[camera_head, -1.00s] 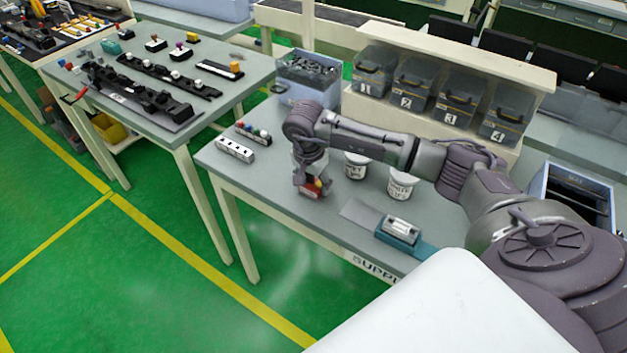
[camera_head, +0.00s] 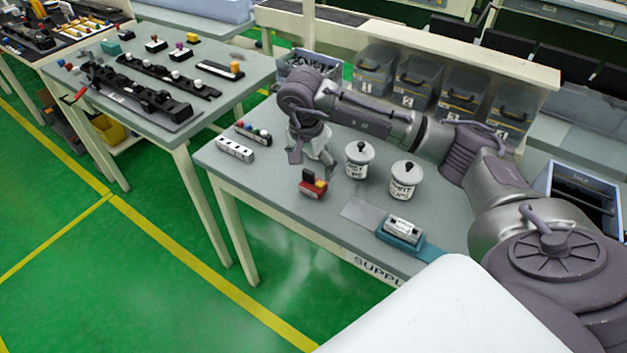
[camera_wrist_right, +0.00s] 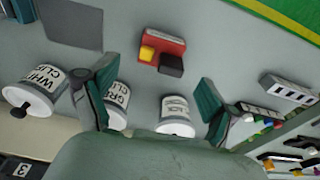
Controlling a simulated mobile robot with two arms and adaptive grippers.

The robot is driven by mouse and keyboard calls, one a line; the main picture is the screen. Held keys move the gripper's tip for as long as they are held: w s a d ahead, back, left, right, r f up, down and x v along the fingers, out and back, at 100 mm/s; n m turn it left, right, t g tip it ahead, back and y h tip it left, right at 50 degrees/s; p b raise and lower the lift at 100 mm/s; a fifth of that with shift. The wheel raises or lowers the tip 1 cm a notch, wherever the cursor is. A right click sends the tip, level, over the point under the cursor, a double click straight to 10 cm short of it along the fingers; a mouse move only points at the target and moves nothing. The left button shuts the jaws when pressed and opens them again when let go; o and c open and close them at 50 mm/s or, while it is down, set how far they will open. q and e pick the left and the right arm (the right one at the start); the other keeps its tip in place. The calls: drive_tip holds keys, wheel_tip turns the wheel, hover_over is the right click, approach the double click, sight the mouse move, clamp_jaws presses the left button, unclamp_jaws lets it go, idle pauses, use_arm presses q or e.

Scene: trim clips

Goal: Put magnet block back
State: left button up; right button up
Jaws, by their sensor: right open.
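The magnet block, a small red block (camera_head: 312,189) with a yellow part and a black part, stands on the supply table (camera_head: 272,195) near its front edge. It also shows in the right wrist view (camera_wrist_right: 162,48). My right gripper (camera_head: 311,158) is above the table, behind the block and apart from it. In the right wrist view its teal-padded fingers (camera_wrist_right: 160,85) are spread wide with nothing between them. My left gripper is not in view.
Lidded white pots (camera_head: 359,160) and (camera_head: 403,184) stand right of the gripper; another is partly hidden behind it. A teal holder (camera_head: 401,232) sits beside a grey plate (camera_head: 364,214) at right. A white strip (camera_head: 235,149) lies at left. Numbered bins (camera_head: 410,82) stand behind.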

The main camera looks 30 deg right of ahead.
sight(310, 187)
drive_tip(key=shift+s+a+r+b, duration=0.1)
drive_tip(key=shift+a+r+b, duration=0.15)
drive_tip(key=shift+r, duration=1.15)
drive_tip(key=shift+s+a+r+b, duration=0.1)
drive_tip(key=shift+a+r+b, duration=0.1)
drive_tip(key=shift+r, duration=1.15)
